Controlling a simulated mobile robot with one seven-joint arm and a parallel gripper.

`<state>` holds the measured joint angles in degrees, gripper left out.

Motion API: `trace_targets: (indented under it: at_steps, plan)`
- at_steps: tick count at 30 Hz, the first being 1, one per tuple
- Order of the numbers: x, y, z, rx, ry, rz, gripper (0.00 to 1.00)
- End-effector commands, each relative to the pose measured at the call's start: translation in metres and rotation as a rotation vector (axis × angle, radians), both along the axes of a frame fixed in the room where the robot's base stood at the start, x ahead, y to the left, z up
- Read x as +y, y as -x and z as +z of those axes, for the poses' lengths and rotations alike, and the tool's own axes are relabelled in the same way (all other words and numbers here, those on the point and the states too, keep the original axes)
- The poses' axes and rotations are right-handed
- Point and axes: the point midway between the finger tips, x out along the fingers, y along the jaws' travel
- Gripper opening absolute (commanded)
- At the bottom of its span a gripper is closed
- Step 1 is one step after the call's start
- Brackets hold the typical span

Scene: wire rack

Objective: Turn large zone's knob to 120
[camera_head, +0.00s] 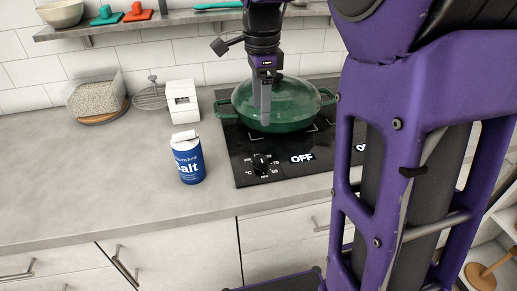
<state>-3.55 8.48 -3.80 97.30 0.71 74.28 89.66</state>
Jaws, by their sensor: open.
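A black cooktop (236,165) is set in the grey counter. A small black knob (261,161) sits near its front left corner, with small white numbers around it. A white "OFF" label (302,158) shows to the right of this knob, and part of another label shows further right, cut off by my arm. A green lidded pot (285,104) stands on the cooktop. My gripper (265,108) is open and points down in front of the pot, above and behind the knob, not touching the knob. I cannot read the knob's setting.
A blue salt container (188,160) stands left of the cooktop, close to the knob. A shelf (150,22) runs above. The front left counter is clear.

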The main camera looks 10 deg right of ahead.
Motion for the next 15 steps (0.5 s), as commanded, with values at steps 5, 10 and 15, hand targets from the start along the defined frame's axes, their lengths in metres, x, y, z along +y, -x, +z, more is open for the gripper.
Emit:
trace_targets:
  at_steps: [5,10,15]
  plan:
    - [0.0,0.001,-0.043,0.004,0.001,0.001,0.76]
    - [-0.001,0.001,-0.081,0.005,0.002,0.001,0.76]
    - [-0.001,0.0,-0.115,0.002,0.002,0.001,0.76]
